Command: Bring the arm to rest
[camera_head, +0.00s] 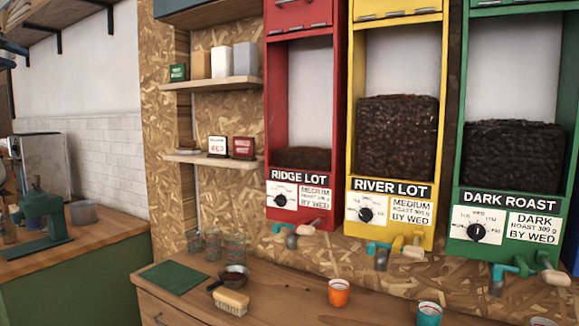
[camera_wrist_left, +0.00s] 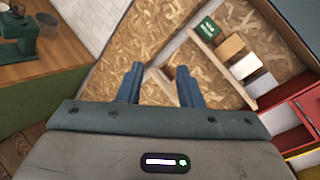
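My left gripper (camera_head: 14,52) shows only partly at the top left edge of the head view, high above the green counter. In the left wrist view my left gripper (camera_wrist_left: 158,84) has its two blue fingers apart, with nothing between them. The particle-board wall (camera_wrist_left: 155,45) shows beyond the fingers, and they look clear of it. My right gripper is in neither view.
Red (camera_head: 271,120), yellow (camera_head: 353,120) and green (camera_head: 463,180) bean dispensers hang on the wall. Small shelves (camera_head: 215,83) stand left of the dispensers. A green-topped machine (camera_head: 43,210) stands at left.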

